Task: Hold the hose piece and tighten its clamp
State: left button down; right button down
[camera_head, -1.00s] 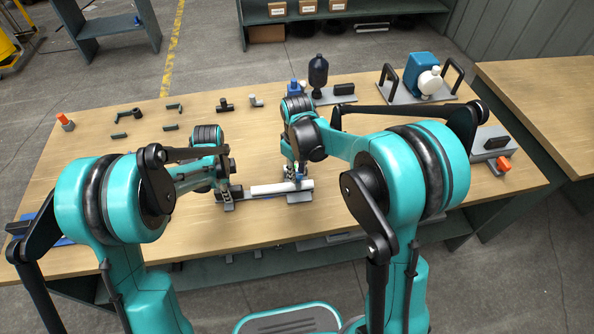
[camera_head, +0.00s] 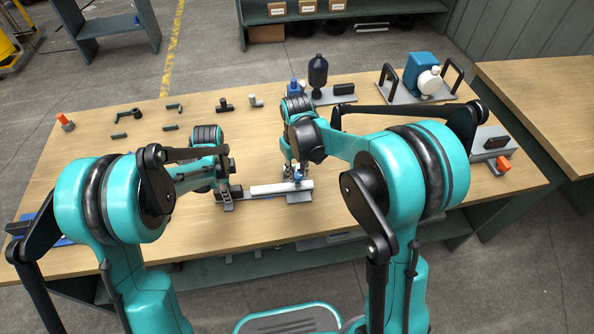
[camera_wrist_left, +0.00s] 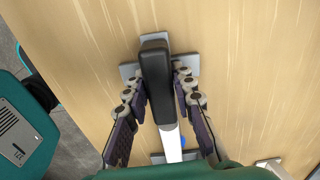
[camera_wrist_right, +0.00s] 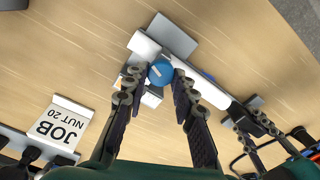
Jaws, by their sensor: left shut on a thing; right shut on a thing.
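The white hose piece (camera_head: 272,189) lies level in a grey holder near the table's front middle. A black block (camera_wrist_left: 157,80) sits at its left end. My left gripper (camera_head: 226,188) is shut on this black end; in the left wrist view its fingers (camera_wrist_left: 158,100) lie on both sides of it. The clamp's round blue knob (camera_wrist_right: 160,72) stands near the other end of the white tube (camera_wrist_right: 212,93). My right gripper (camera_wrist_right: 153,84) is shut on this knob, with a finger on each side. The clamp band under the knob is mostly hidden.
Small black fittings (camera_head: 130,114) lie back left. An orange-topped item (camera_head: 502,164) is at right. The wood between is clear.

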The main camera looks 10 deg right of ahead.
aim_at(297, 174)
jog(key=shift+a, duration=0.1)
jog(key=c, duration=1.2)
grip_release()
notch_tip(297, 174, up, 12)
